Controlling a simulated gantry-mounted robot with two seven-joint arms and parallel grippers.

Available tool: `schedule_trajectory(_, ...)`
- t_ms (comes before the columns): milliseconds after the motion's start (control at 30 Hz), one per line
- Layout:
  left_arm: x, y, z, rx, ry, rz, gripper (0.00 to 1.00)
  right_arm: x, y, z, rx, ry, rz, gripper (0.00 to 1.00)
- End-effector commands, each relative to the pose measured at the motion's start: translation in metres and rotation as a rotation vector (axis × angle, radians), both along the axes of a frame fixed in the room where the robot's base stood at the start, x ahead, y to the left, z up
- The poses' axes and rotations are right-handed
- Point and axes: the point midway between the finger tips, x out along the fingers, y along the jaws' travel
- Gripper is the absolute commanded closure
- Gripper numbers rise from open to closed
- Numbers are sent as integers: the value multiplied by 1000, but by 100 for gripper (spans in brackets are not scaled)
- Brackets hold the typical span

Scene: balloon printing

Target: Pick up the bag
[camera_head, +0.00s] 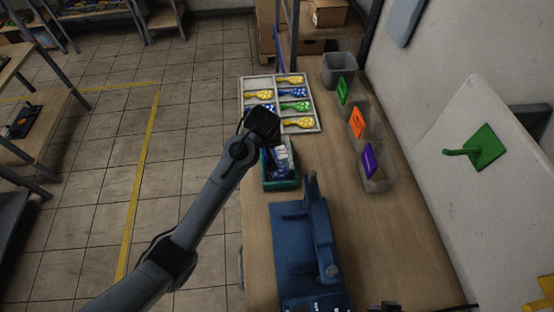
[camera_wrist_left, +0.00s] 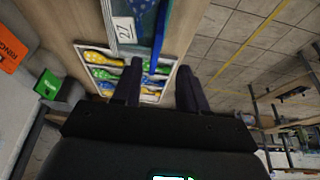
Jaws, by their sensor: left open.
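The bag seems to be the blue piece with white dots (camera_wrist_left: 143,14) in a green tray (camera_head: 281,184). A white label reading 27 (camera_wrist_left: 124,30) lies beside it. The tray's contents also show in the head view as dark blue shapes (camera_head: 278,165) with a white label. My left gripper (camera_wrist_left: 159,66) is open with nothing between its fingers. In the head view it (camera_head: 268,136) is above the tray's far end and hides part of it. My right gripper is out of view.
A white partitioned rack (camera_head: 245,88) of yellow, blue and green dotted balloon-like pieces lies beyond the tray. A blue press-like machine (camera_head: 292,240) stands nearer. Bins with green, orange (camera_head: 357,122) and purple (camera_head: 368,160) signs and a grey bin (camera_head: 340,68) line the wall.

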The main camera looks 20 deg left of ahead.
Motion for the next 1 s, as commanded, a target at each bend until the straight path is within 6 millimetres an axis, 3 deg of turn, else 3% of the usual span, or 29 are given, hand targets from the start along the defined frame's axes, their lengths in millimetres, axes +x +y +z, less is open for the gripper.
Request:
schedule_trajectory(200,10,5,-27,1,2,1,57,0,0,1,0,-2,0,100)
schedule_trajectory(533,17,6,-46,1,1,-1,57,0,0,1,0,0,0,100)
schedule_trajectory(800,29,7,-78,1,3,0,57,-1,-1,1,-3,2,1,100)
schedule_trajectory(1000,32,9,-86,0,1,-1,57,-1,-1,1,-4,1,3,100)
